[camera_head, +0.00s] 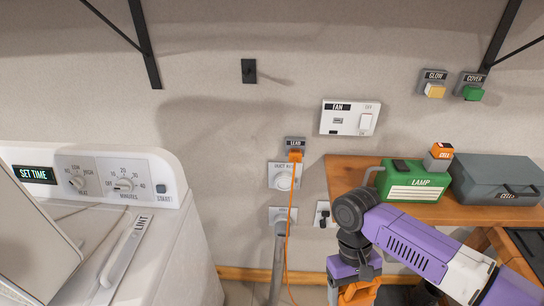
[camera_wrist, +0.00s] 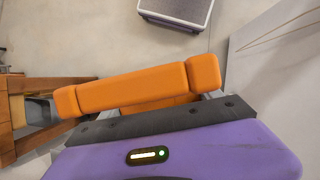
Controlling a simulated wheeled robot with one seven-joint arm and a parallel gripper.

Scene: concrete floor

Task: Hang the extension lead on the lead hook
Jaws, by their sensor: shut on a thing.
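The orange extension lead's plug (camera_head: 296,156) sits under the "LEAD" label, and its thin cord (camera_head: 290,225) hangs down the wall to the floor. A black wall hook (camera_head: 249,71) projects above and left of it, empty; no label shows on it. My gripper (camera_head: 356,290) is low at the bottom of the head view, right of the cord and well below the hook. It is shut on an orange block, apparently the lead's other end (camera_wrist: 135,90), which lies across the jaws in the wrist view. The join between block and cord is hidden.
A white dryer (camera_head: 150,240) stands at the left. A wooden bench (camera_head: 350,170) at the right carries a green lamp box (camera_head: 413,181) and a grey cells case (camera_head: 497,178). Wall sockets and a grey pipe (camera_head: 278,260) are near the cord. Wall around the hook is clear.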

